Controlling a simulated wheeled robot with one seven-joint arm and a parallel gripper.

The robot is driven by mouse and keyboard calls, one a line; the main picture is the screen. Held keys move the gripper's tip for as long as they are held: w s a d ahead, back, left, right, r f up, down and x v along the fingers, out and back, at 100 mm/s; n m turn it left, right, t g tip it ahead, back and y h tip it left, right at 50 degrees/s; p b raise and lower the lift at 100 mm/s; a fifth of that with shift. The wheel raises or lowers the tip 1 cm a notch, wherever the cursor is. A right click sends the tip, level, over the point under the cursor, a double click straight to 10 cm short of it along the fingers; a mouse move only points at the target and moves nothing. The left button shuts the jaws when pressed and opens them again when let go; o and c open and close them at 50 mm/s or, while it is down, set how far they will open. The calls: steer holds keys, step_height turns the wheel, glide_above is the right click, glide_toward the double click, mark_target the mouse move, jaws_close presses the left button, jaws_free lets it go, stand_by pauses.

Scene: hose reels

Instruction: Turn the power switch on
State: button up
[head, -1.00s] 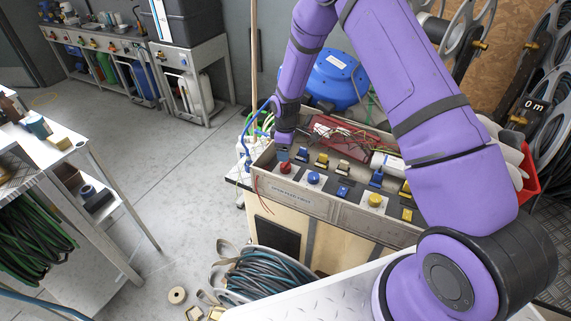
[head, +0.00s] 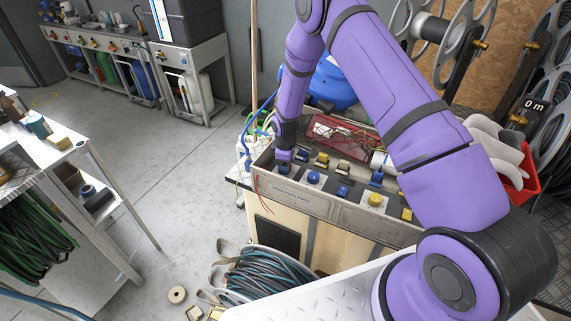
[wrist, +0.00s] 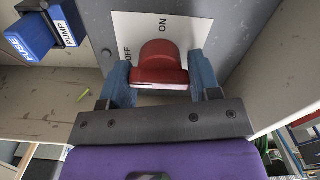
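The power switch is a red knob (wrist: 160,64) on a white plate (wrist: 128,28) marked OFF and ON in the wrist view. My gripper (wrist: 161,80) is open, with one blue finger on each side of the knob. The fingers lie close to its sides; I cannot tell whether they touch it. In the head view my gripper (head: 284,160) is down at the left end of the control panel (head: 340,206) and hides the knob.
A blue fuse switch labelled PUMP (wrist: 42,32) sits left of the knob. Blue (head: 313,178) and yellow (head: 375,199) knobs stand to the right on the panel. A hose reel (head: 262,274) stands on the floor in front.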

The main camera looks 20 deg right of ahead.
steer(key=shift+m, duration=0.4)
steer(key=m, duration=0.3)
steer(key=shift+m, duration=0.4)
steer(key=m, duration=0.4)
steer(key=shift+m, duration=0.3)
steer(key=m, duration=0.8)
steer(key=shift+m, duration=0.3)
steer(key=o, duration=0.7)
steer(key=shift+r, duration=0.15)
